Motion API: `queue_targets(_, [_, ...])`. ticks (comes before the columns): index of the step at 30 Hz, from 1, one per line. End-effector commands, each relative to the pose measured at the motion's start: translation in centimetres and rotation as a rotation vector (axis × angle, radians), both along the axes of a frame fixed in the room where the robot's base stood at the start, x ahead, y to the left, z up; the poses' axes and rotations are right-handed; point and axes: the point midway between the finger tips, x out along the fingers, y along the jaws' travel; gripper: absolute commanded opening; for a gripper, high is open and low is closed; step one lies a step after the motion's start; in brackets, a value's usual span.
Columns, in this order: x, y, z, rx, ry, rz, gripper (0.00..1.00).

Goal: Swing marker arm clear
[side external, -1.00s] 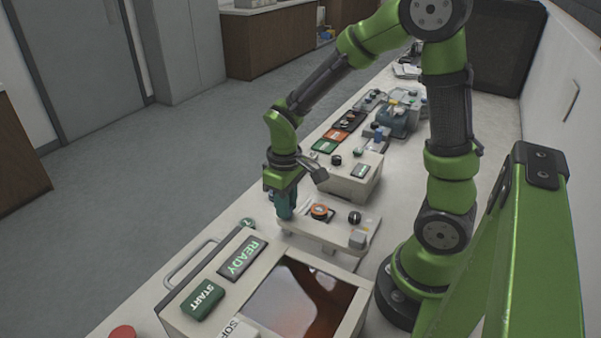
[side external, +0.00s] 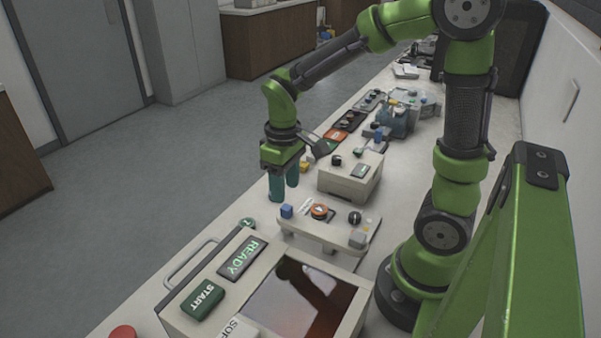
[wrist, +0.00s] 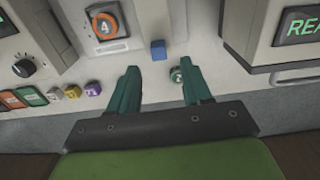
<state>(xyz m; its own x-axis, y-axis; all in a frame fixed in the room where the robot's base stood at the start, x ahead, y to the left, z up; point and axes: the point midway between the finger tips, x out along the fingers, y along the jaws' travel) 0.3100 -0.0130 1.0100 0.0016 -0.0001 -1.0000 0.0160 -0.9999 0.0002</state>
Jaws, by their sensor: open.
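My gripper (side external: 283,183) has two teal fingers, open and empty, above the bench by the front side of the low cream station. In the wrist view my gripper (wrist: 160,76) shows the fingers spread. The small blue block (side external: 287,211) stands at the station's front left corner. It also shows in the wrist view (wrist: 158,50), ahead of the gap between the fingertips and apart from them. The cream station (side external: 330,233) carries an orange-ringed dial (side external: 320,211) marked 4 in the wrist view (wrist: 104,26). I cannot tell which part is the marker arm.
A round green button (side external: 248,223) lies near the bench edge, close to the right finger in the wrist view. The READY and START machine (side external: 205,298) stands nearest. A cream box (side external: 350,181) with a black knob stands behind the station. Small coloured blocks (wrist: 72,91) sit left.

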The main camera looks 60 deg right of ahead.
Motion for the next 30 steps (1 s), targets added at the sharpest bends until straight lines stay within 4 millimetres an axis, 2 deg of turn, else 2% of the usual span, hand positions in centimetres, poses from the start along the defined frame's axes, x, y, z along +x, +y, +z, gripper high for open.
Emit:
queue_targets(1, [0.1, 0.0, 1.5, 0.0, -0.008, 0.0, 0.49])
queue_targets(6, [0.1, 0.0, 5.6, 0.0, -0.007, 0.002, 0.49])
queue_targets(13, [0.1, 0.1, 9.8, 0.0, -0.003, 0.003, 0.49])
queue_targets(19, [0.0, 0.1, 11.3, 0.001, -0.001, 0.003, 0.49])
queue_targets(30, [0.0, 0.0, 11.4, -0.001, -0.003, -0.006, 0.49])
